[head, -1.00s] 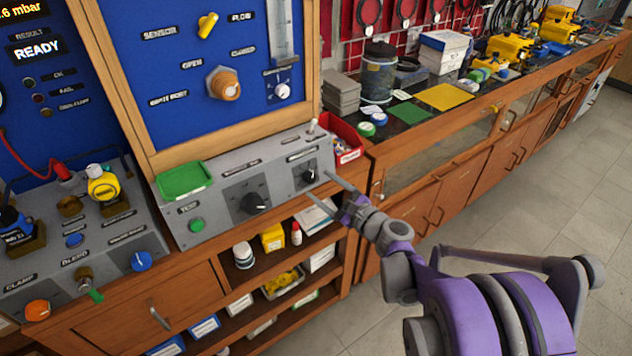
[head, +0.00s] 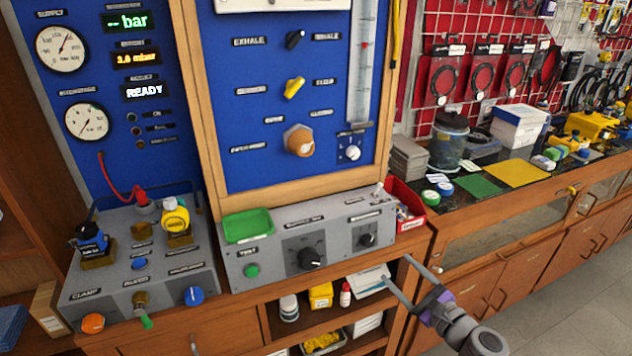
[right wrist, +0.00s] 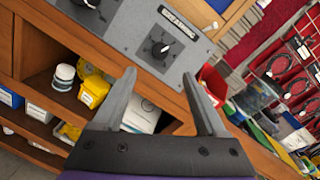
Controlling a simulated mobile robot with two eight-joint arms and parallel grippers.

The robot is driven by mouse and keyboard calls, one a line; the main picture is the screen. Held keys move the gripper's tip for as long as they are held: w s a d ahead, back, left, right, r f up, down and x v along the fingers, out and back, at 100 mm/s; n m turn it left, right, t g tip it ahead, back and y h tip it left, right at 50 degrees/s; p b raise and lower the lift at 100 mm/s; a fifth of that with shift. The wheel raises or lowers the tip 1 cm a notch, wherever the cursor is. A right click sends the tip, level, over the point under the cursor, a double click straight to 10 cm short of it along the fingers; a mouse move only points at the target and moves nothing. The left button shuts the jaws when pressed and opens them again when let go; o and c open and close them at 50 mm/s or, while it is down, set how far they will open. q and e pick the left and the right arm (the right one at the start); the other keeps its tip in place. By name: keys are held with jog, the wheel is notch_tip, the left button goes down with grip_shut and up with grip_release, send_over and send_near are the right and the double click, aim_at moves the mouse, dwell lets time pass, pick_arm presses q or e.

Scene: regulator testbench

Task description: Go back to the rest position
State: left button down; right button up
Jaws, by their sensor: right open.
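My right gripper (head: 402,278) is at the lower right of the head view, in front of the bench front below the right end of the grey control panel (head: 270,267). Its two grey fingers are apart, with nothing between them. In the right wrist view the open fingers (right wrist: 163,95) point toward the panel's lower edge and a black knob (right wrist: 160,49), clear of both. My left gripper is not in view.
A red bin (head: 408,206) stands at the panel's right end. A green tray (head: 248,226) sits on the panel. Shelves below hold a yellow container (head: 320,295) and white bottles. The floor (head: 580,300) at right is clear.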

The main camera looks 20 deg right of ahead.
jog(key=s+a+f+n+g+y+p, duration=0.1)
jog(key=s+a+n+g+p, duration=0.25)
jog(key=a+n, duration=0.45)
jog(key=s+a+n+g+y+p, duration=0.1)
jog(key=s+a+n+g+p, duration=0.15)
jog(key=a+n+g, duration=0.5)
jog(key=s+a+n+g+h+p, duration=0.1)
jog(key=s+n+h+p, duration=0.3)
jog(key=s+n, duration=0.7)
jog(key=shift+s+a+r+n+h, duration=0.35)
jog(key=shift+r+n+h, duration=0.15)
jog(key=shift+n, duration=0.15)
